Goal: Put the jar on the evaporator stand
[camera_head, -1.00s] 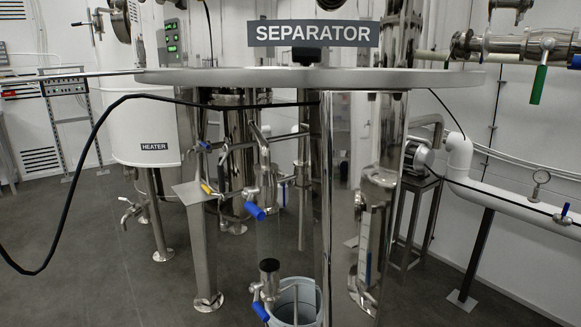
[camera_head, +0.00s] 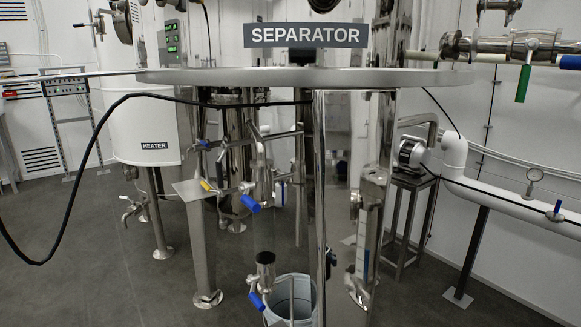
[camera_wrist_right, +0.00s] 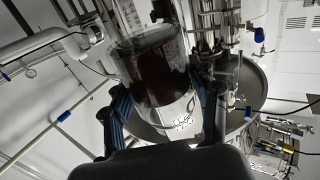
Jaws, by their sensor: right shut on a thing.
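In the right wrist view a clear jar (camera_wrist_right: 152,78) with dark brown contents is between the two fingers of my right gripper (camera_wrist_right: 166,104). The fingers press on its sides, and the jar appears clear of any surface. The head view does not clearly show the jar or either gripper. A metal post with a flat square top plate (camera_head: 192,187) stands left of centre in the head view. I cannot tell whether it is the evaporator stand. My left gripper is out of view.
The separator's round metal rim (camera_head: 300,78) spans the head view, with tall steel pipes below it. A bucket (camera_head: 290,300) sits low at the centre. A white heater tank (camera_head: 140,125) stands left. A white pipe (camera_head: 500,205) runs along the right wall.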

